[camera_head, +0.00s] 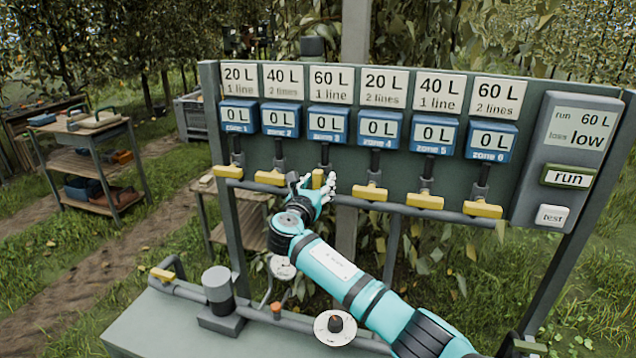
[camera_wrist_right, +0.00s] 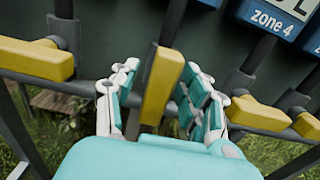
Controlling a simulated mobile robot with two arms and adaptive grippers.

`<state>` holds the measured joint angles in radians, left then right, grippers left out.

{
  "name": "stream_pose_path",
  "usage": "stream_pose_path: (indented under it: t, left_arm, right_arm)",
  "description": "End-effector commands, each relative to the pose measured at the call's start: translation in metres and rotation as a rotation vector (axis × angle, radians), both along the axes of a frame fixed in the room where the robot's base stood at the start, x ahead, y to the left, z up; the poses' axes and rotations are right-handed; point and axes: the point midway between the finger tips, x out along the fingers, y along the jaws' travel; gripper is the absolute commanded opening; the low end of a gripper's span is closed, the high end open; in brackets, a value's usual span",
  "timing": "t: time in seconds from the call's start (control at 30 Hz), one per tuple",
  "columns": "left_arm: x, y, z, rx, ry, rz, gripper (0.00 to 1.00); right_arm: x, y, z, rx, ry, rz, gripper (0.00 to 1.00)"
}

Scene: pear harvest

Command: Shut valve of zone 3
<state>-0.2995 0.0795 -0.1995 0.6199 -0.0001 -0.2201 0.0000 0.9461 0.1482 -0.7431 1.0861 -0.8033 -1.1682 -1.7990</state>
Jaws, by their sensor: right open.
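The zone 3 valve has a yellow handle (camera_head: 318,178) below the blue zone 3 meter (camera_head: 328,122), which reads 0 L. This handle stands upright, in line with its pipe, while the other zones' handles lie crosswise. My right gripper (camera_head: 316,187) is at this handle. In the wrist view the yellow handle (camera_wrist_right: 161,86) stands between the two open fingers of the right gripper (camera_wrist_right: 160,75), with a gap showing on each side. My left gripper is not in view.
Crosswise yellow handles of zone 2 (camera_head: 270,177) and zone 4 (camera_head: 370,193) flank it along the grey pipe (camera_head: 400,208). A control box (camera_head: 570,160) showing "loss low" is at right.

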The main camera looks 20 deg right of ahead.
Motion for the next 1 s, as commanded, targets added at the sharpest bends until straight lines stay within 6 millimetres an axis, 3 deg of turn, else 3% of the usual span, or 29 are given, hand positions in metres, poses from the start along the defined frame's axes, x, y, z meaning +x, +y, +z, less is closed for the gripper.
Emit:
stream_pose_path:
  t: [0.13, 0.47, 1.0]
  left_arm:
    - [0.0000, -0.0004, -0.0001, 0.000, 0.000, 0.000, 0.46]
    - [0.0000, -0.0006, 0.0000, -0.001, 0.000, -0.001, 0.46]
    - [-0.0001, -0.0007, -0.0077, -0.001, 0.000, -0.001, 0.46]
  right_arm:
    - [-0.0002, 0.0003, -0.0001, 0.000, 0.000, 0.000, 0.44]
    - [-0.0004, 0.0004, -0.0003, 0.000, 0.000, 0.000, 0.00]
    - [-0.0009, 0.0000, -0.0020, 0.089, -0.060, 0.000, 0.00]
